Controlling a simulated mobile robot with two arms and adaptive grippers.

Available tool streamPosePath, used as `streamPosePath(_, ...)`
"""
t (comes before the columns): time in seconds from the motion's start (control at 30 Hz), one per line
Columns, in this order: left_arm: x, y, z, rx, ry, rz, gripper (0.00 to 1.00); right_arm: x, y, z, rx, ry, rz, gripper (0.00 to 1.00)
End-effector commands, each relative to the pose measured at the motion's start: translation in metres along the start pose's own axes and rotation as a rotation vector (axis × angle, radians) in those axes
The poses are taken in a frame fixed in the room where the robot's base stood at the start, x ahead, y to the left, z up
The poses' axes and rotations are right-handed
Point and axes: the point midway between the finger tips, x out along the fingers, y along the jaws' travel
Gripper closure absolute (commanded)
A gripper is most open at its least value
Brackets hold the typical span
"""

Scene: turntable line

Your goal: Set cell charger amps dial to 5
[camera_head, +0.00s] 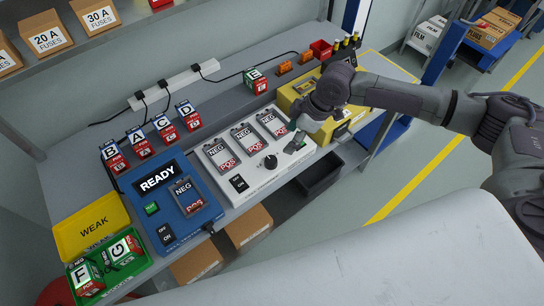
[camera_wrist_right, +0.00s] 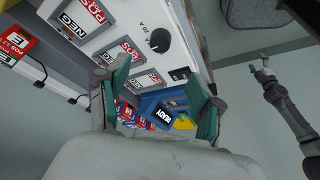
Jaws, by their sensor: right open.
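The white cell charger (camera_head: 222,157) lies on the bench with three bays marked NEG and POS. Its black amps dial (camera_head: 270,161) is on the front right part of the panel. The dial also shows in the right wrist view (camera_wrist_right: 159,40), beside small amp markings; its setting is too small to read. My right gripper (camera_head: 296,142) is open and empty over the charger's right end, apart from the dial. In the right wrist view its two teal-padded fingers (camera_wrist_right: 157,72) are spread wide. My left gripper (camera_wrist_right: 263,66) seems to show small at the right of that view; its jaws are unclear.
A blue tester (camera_head: 168,211) reading READY stands left of the charger. Several lettered cells (camera_head: 164,128) stand behind. Cell E (camera_head: 256,80) is farther back. A yellow WEAK tray (camera_head: 75,240) and a green tray (camera_head: 135,262) are at the left. A yellow unit (camera_head: 288,96) adjoins the charger's right.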

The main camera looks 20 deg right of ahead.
Motion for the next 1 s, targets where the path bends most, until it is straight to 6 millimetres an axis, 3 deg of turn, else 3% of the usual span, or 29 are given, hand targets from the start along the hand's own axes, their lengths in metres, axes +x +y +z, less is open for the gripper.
streamPosePath(0.4, -0.021, -0.001, -0.003, 0.000, 0.002, -0.001, 0.23, 0.083, -0.001, -0.002, -0.001, 0.000, -0.001, 0.34)
streamPosePath(0.6, -0.025, -0.001, -0.004, 0.000, 0.002, -0.001, 0.23, 0.114, -0.001, -0.002, -0.001, 0.000, 0.000, 0.34)
streamPosePath(1.0, -0.026, -0.001, -0.004, 0.000, 0.002, -0.001, 0.23, 0.129, 0.000, -0.001, -0.002, 0.001, 0.001, 0.34)
